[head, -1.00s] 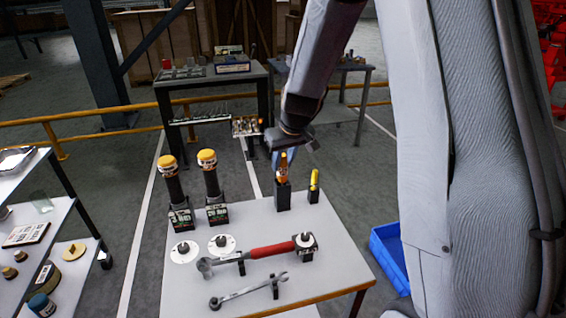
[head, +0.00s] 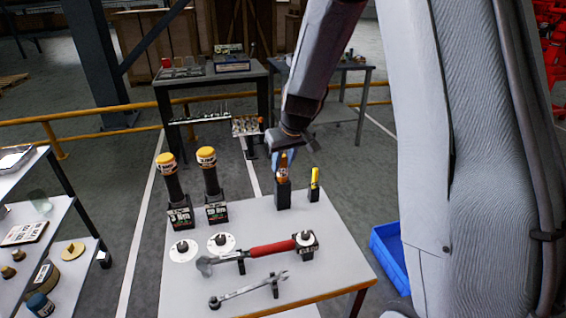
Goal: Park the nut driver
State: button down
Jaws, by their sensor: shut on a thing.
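The nut driver (head: 283,174), with an amber-orange handle, stands upright at a black block holder (head: 283,196) at the back of the grey tool table (head: 188,283). My gripper (head: 285,158) comes down from above and is shut on the upper part of the nut driver. Its bluish fingertips hide the top of the handle. The nut driver's lower part is hidden by the holder; I cannot tell how deep it sits.
A yellow-handled tool (head: 315,178) stands close to the right in a smaller holder. Two yellow-capped tools (head: 208,180) stand to the left. A red-handled wrench (head: 268,251) and an open-end wrench (head: 250,292) lie in front. A blue bin (head: 388,262) is on the floor.

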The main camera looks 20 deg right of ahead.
jog(key=shift+f+b, duration=0.45)
jog(key=shift+f, duration=0.05)
jog(key=c, duration=1.4)
grip_release()
jog(key=shift+o, duration=0.2)
jog(key=shift+r, duration=0.1)
jog(key=shift+b+v, duration=0.55)
jog(key=shift+v, duration=3.25)
